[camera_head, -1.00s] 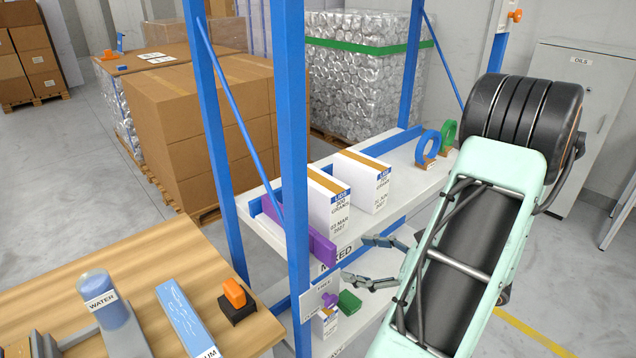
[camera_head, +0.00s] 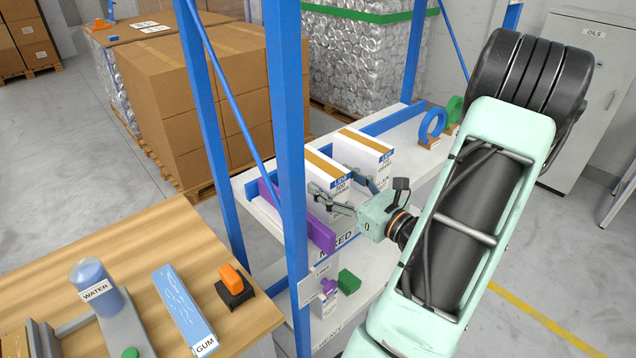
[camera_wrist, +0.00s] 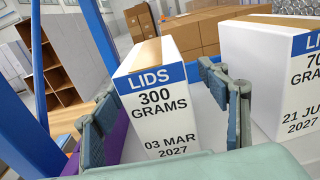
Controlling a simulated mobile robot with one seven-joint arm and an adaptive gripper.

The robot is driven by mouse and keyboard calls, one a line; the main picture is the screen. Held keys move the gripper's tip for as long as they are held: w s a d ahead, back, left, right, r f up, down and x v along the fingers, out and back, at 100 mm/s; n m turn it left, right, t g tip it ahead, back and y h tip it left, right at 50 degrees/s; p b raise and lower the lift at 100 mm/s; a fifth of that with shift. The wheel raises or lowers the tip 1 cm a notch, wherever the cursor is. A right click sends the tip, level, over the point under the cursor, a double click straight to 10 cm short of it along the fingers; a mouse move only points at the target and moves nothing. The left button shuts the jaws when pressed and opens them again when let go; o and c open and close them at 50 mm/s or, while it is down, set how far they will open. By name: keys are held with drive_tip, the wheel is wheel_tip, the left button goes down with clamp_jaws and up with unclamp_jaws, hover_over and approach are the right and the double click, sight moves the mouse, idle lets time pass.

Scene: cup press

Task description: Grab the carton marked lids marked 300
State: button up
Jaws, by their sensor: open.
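The white carton with a blue band reading "LIDS 300 GRAMS 03 MAR 2027" (camera_wrist: 166,110) stands upright on the shelf. It also shows in the head view (camera_head: 318,167), its front partly covered by my gripper. My gripper (camera_wrist: 163,104) is open in front of it, one finger on each side of the carton in the wrist view. I cannot tell whether either finger touches it. In the head view my gripper (camera_head: 333,182) reaches in from the right. A second lids carton (camera_wrist: 264,72), its weight cut off but starting with 7, stands to the right.
A purple bracket (camera_head: 318,233) stands left of the lids carton. A blue shelf post (camera_head: 291,130) rises at the left front. Blue (camera_head: 432,122) and green (camera_head: 454,108) rings stand at the shelf's right. A smaller purple-and-white item (camera_head: 329,296) and green block (camera_head: 349,281) sit below.

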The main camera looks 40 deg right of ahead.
drive_tip(key=w, duration=0.2)
drive_tip(key=w+a, duration=0.1)
drive_tip(key=w, duration=0.1)
drive_tip(key=shift+p, duration=0.3)
drive_tip(key=shift+w+d, duration=0.1)
drive_tip(key=shift+w, duration=0.3)
drive_tip(key=c, duration=1.5)
